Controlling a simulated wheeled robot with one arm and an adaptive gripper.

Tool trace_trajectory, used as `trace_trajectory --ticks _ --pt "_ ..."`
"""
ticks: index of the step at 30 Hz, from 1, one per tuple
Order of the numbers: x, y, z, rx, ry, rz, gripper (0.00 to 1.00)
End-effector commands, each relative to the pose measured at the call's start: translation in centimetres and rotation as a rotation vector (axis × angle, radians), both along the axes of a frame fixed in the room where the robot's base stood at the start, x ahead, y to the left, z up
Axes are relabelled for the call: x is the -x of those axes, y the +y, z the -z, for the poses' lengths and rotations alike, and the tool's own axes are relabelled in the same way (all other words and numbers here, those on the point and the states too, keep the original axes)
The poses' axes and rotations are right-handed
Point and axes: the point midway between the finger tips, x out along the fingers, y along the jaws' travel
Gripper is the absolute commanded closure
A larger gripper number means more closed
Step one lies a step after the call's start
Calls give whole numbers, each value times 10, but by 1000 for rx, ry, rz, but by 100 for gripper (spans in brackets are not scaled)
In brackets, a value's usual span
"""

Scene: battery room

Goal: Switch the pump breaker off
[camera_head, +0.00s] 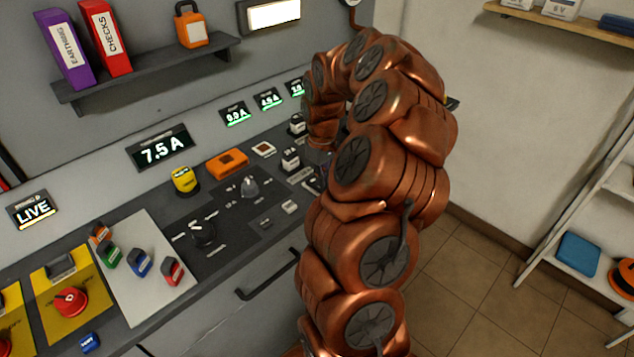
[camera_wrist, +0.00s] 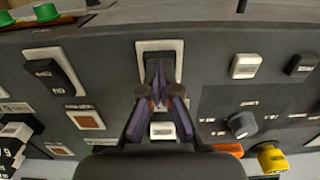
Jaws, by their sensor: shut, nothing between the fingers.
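In the wrist view, a dark rocker breaker (camera_wrist: 158,50) in a pale frame sits at top centre, partly hidden by my gripper (camera_wrist: 160,92). My gripper is shut and empty, its fingertips over the lower part of this breaker; I cannot tell whether they touch it. A second dark rocker breaker (camera_wrist: 52,72) with on/off lettering stands to the left. A small white label plate (camera_wrist: 162,131) shows below the fingers. I cannot read which breaker is the pump's. In the head view my arm hides most of the gripper; a breaker (camera_head: 290,158) shows left of it.
A rotary knob (camera_head: 249,187), an orange block (camera_head: 228,162) and a yellow padlock (camera_head: 185,180) sit on the panel. Displays include a 7.5 A readout (camera_head: 163,149) and a LIVE sign (camera_head: 33,210). A binder shelf (camera_head: 150,75) hangs above. Floor is clear at right.

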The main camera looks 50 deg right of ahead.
Motion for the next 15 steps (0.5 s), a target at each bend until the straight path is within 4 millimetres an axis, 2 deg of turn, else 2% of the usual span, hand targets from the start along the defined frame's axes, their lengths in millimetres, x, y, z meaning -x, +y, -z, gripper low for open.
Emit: trace_trajectory --ticks 8,15 --pt "0 0 2 0 0 0 100" --pt "0 0 -9 1 -2 1 100"
